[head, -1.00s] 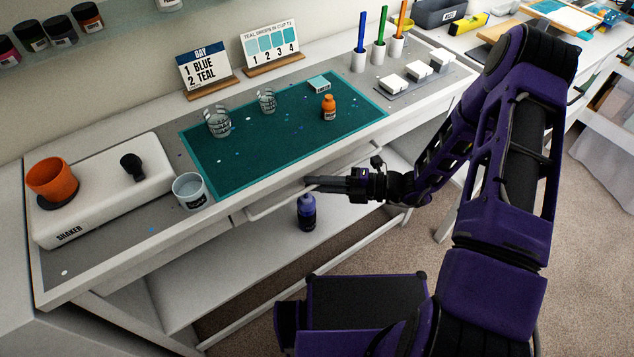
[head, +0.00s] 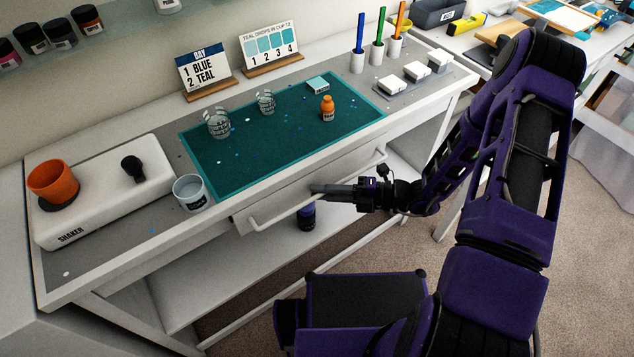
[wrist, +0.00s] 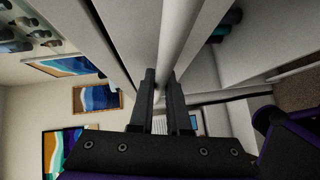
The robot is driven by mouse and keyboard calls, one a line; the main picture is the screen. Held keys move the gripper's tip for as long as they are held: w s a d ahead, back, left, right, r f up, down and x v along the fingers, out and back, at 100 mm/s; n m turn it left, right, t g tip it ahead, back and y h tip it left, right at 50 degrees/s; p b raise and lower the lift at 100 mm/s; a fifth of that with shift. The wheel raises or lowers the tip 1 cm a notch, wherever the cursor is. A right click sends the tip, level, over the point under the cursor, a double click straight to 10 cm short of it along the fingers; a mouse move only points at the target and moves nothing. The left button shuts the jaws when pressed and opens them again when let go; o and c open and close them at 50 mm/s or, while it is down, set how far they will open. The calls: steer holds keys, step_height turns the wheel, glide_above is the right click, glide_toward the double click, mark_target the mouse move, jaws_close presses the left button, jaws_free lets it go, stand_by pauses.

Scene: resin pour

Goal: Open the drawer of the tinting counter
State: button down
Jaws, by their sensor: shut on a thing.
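The tinting counter (head: 110,262) stands along the wall with a teal mat on its top. Its white drawer (head: 240,222) sits under the front edge and stands a little way out. A long white bar handle (head: 275,217) runs across the drawer front. My gripper (head: 314,189) is at the middle of this handle and shut on it. In the wrist view the two dark fingers (wrist: 163,98) are on either side of the white handle bar (wrist: 178,45). The fingers hide part of the bar. The inside of the drawer does not show clearly.
Cups, an orange bottle (head: 327,108) and a glass container (head: 190,192) stand on the counter top. The shaker (head: 100,190) is at its left end. Carpet (head: 400,255) is open in front.

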steer(key=s+d+p, duration=0.2)
steer(key=s+d, duration=0.6)
steer(key=s, duration=0.4)
steer(key=shift+s+d, duration=0.3)
steer(key=shift+s, duration=0.05)
steer(key=c, duration=0.9)
jaws_free()
steer(key=shift+d, duration=0.1)
steer(key=v, duration=1.7)
steer(key=shift+s+d+r+b, duration=0.1)
steer(key=shift+b, duration=0.25)
